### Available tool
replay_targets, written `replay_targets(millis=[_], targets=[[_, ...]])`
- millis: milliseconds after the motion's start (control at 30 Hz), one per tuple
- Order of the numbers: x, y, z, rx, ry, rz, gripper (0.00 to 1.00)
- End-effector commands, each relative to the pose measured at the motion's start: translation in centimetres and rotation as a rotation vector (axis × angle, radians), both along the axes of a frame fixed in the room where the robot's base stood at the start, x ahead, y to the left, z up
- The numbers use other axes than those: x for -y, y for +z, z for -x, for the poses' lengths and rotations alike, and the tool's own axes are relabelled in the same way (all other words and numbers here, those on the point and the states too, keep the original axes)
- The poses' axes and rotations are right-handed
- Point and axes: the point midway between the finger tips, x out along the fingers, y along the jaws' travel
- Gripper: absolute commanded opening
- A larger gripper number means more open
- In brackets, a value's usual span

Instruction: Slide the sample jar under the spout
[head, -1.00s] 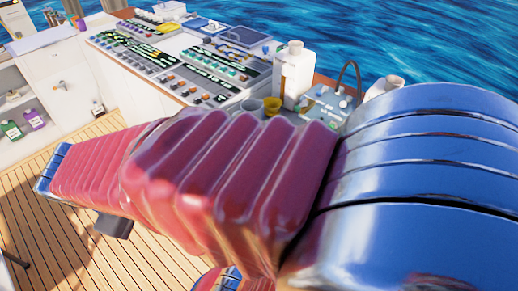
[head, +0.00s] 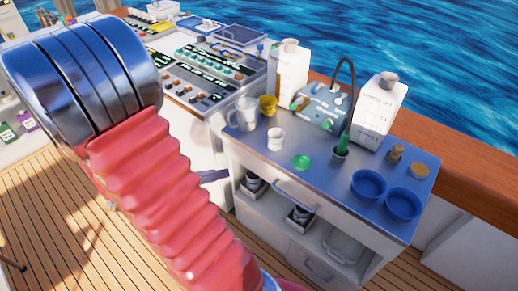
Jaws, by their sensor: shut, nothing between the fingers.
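A small white open-topped jar (head: 276,139), possibly the sample jar, stands upright on the grey counter (head: 400,232). A thin black gooseneck tube (head: 349,78), possibly the spout, arches above a pale blue boxy unit (head: 320,104) at the back. A green part (head: 343,141) sits below the tube, in or over a small dark cup. The white jar stands left of and apart from the tube. A green disc (head: 302,162) lies between them, nearer the front. My red and blue arm crosses the left and lower picture. My gripper is not seen.
A white mug (head: 244,113) and yellow cup (head: 268,105) stand behind the jar. White containers (head: 291,70) (head: 380,108) flank the unit. Two blue bowls (head: 368,184) (head: 403,203) are at right. Control panels (head: 205,75) stand left. The front middle of the counter is clear.

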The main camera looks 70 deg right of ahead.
Motion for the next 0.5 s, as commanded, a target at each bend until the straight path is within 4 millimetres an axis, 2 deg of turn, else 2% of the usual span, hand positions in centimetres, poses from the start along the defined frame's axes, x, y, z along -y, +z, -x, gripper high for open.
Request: replay_targets(millis=[200, 500], targets=[[3.3, -1.9, 0.8, -0.189, 0.069, 0.039, 0.0], [7.1, -5.3, 1.4, -0.413, 0.195, 0.067, 0.0]])
